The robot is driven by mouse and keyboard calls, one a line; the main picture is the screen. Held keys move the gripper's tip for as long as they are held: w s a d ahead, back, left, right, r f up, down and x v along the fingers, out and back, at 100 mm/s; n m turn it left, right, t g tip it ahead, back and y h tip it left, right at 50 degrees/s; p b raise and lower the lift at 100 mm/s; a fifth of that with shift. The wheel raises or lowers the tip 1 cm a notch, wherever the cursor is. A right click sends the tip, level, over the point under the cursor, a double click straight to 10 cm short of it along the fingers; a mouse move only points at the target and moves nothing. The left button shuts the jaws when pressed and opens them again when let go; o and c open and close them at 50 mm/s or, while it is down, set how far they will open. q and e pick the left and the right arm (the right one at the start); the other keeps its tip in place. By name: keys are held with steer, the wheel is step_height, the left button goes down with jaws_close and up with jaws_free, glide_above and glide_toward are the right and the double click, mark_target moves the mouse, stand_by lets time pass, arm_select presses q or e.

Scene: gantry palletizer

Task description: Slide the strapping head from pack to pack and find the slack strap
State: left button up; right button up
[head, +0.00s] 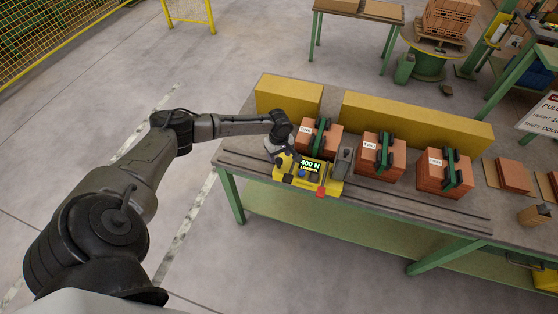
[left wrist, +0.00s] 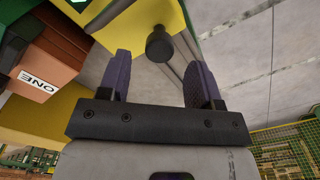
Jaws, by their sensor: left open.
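The yellow strapping head (head: 308,172) sits at the left end of the bench rail (head: 410,200), with a display reading 400 N and a smaller second line I cannot read surely. It stands in front of the brick pack labelled ONE (head: 324,138); pack two (head: 378,160) and pack three (head: 436,176) stand to its right, each with a green strap. My left gripper (head: 277,150) is at the head's left side. In the left wrist view its two fingers (left wrist: 155,78) are apart, with a round dark knob (left wrist: 160,44) on the yellow head beyond them. My right gripper does not show.
Long yellow blocks (head: 415,122) stand behind the packs. Loose bricks (head: 513,175) and a small box (head: 535,215) lie on the bench's right. A sign (head: 540,118) stands at the right edge. The rail right of the head is clear.

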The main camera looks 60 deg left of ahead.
mark_target(279, 160)
arm_select(q)
steer(key=shift+f, duration=2)
jaws_close()
